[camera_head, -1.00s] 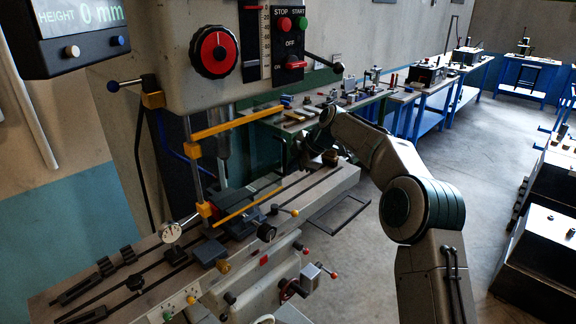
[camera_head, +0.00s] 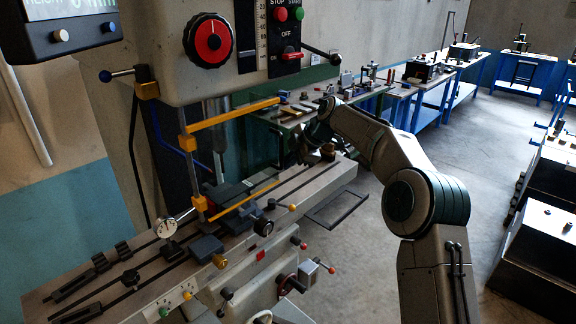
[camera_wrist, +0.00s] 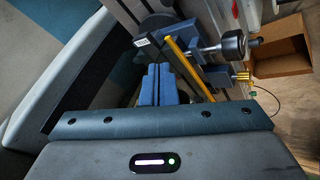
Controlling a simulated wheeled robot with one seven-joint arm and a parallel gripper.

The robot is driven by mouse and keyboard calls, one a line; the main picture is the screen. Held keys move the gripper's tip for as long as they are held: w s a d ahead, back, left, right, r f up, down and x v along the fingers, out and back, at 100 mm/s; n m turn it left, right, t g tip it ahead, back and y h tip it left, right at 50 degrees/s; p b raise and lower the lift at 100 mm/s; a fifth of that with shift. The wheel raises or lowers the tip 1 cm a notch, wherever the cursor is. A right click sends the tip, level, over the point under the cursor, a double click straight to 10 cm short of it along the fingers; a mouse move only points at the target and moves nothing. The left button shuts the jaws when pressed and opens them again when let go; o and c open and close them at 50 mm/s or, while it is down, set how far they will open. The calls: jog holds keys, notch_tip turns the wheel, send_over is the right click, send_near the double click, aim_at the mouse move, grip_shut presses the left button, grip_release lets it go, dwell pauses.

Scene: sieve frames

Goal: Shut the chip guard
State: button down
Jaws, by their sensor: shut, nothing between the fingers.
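The chip guard (camera_head: 235,113) is a yellow-edged frame on an upright post at the left, below the milling machine's head. Its upper and lower yellow bars reach out to the right from the post; the pane between them looks clear. A yellow bar (camera_wrist: 188,69) also shows in the wrist view, just beyond my fingers. My gripper (camera_head: 303,150) is near the right, free end of the guard, partly dark against the bench behind. In the wrist view my fingers (camera_wrist: 157,84) are together with nothing between them. I cannot tell whether they touch the guard.
The long machine table (camera_head: 318,182) runs below the guard, carrying a dark blue vise (camera_head: 206,247) and a dial gauge (camera_head: 165,227). A red-and-black knob (camera_head: 208,40) is on the machine head above. Benches with tools stand behind.

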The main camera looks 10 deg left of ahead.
jog(key=d+r+b, duration=0.1)
jog(key=d+r, duration=0.7)
jog(key=s+d+r+m+h, duration=0.1)
jog(key=s+d+m+h, duration=0.3)
jog(key=s, duration=0.4)
jog(key=s+d+f+m+h, duration=0.1)
jog(key=s+d+f+m, duration=0.3)
jog(key=s+d+m, duration=0.3)
jog(key=s+d+f+m+t+h, duration=0.1)
jog(key=s+d+f+m, duration=0.4)
jog(key=s, duration=1)
jog(key=s+d+f+m+h, duration=0.1)
jog(key=s+d+f+m, duration=0.3)
jog(key=s+d+m, duration=0.4)
jog(key=s+d, duration=0.2)
jog(key=s, duration=0.1)
jog(key=shift+s+f+m+t, duration=0.2)
jog(key=shift+f+m+t, duration=0.05)
jog(key=shift+m+t, duration=0.05)
